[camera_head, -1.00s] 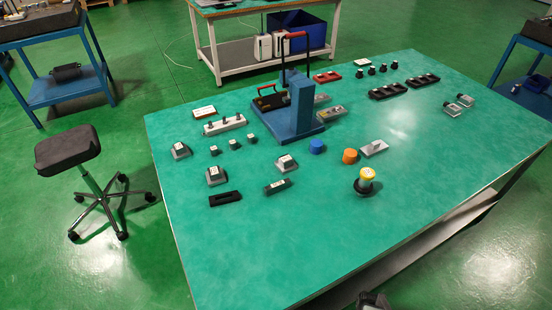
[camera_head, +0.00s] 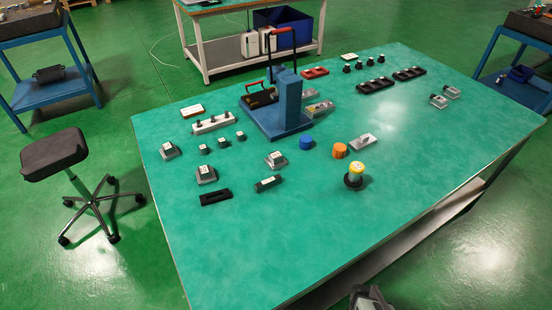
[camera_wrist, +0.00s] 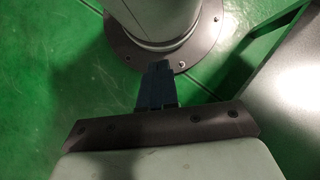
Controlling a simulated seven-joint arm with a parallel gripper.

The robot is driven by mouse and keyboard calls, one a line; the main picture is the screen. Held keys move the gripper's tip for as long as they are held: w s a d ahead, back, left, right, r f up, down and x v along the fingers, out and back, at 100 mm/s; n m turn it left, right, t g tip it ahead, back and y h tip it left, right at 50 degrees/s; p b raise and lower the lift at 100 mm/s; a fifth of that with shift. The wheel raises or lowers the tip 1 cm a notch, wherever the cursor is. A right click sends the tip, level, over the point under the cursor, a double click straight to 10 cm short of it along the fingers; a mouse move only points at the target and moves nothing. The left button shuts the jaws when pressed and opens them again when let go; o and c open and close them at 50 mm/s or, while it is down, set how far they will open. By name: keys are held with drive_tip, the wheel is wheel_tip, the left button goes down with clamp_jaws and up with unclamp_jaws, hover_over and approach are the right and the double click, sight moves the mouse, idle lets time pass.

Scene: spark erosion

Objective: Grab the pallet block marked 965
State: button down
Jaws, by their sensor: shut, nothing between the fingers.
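Several grey pallet blocks with white labels stand on the green table: one at the left (camera_head: 168,151), one nearer the front (camera_head: 206,175), one to its right (camera_head: 276,161). The label numbers are too small to read, so I cannot tell which is 965. My gripper (camera_wrist: 158,82) is shut and empty in the wrist view, above the green floor, with no block near it. In the head view a dark part of my arm shows at the bottom edge, off the table's front edge.
A blue stand (camera_head: 288,103) with a red-handled frame rises mid-table. A yellow-topped part (camera_head: 355,174), an orange cap (camera_head: 340,150) and a blue cap (camera_head: 306,142) lie to the right of the blocks. The table's front area is clear. A stool (camera_head: 54,154) stands left.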

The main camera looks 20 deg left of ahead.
drive_tip(key=c, duration=1.8)
unclamp_jaws()
drive_tip(key=o, duration=1.7)
